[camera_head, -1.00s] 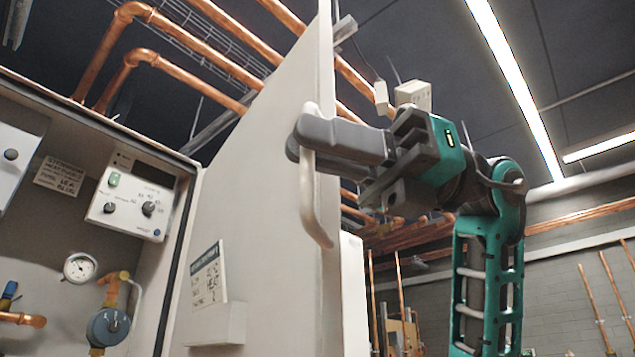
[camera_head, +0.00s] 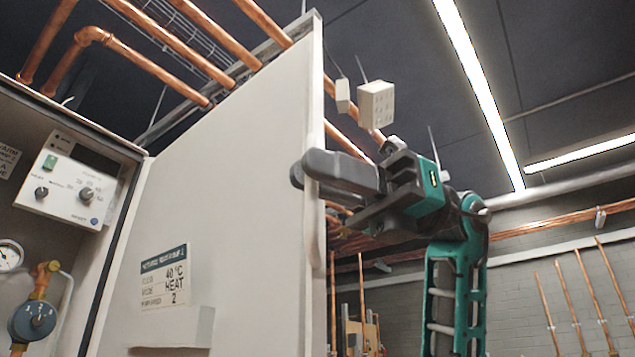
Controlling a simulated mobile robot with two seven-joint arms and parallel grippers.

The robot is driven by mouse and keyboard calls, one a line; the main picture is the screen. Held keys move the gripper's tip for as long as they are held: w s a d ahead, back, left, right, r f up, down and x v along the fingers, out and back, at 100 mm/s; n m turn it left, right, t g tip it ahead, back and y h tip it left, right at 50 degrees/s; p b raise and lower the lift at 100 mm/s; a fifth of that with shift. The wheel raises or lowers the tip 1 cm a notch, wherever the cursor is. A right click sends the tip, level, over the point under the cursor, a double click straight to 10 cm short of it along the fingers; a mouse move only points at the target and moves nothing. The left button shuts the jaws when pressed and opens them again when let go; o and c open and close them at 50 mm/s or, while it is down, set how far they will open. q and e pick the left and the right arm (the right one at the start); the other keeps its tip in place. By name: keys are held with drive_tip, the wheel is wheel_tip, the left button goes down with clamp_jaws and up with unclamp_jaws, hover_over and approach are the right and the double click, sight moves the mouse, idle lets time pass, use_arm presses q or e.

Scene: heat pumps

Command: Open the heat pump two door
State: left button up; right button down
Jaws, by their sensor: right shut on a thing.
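The heat pump door (camera_head: 235,190) is a white panel standing swung out from the cabinet, with its inner face toward me. A label on it (camera_head: 165,278) reads "40 °C HEAT 2". My right gripper (camera_head: 305,172) is shut on the pale door handle (camera_head: 313,235) at the door's free right edge. Its dark fingers hide the upper part of the handle. The open cabinet (camera_head: 75,133) shows at the left, with a control box (camera_head: 72,187) inside. My left gripper is not in view.
Inside the cabinet are a gauge (camera_head: 8,256) and a blue-grey pump (camera_head: 33,320) on copper pipe. Copper pipes (camera_head: 150,70) run overhead. A brick wall with upright copper pipes (camera_head: 588,295) stands at the right. Small white boxes (camera_head: 376,104) hang behind the door.

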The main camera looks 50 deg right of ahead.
drive_tip(key=shift+d+r, duration=0.15)
drive_tip(key=shift+d, duration=0.8)
drive_tip(key=c, duration=1.6)
unclamp_jaws()
drive_tip(key=shift+o, duration=0.7)
drive_tip(key=shift+w+a, duration=0.1)
drive_tip(key=shift+w, duration=0.05)
drive_tip(key=v, duration=1.3)
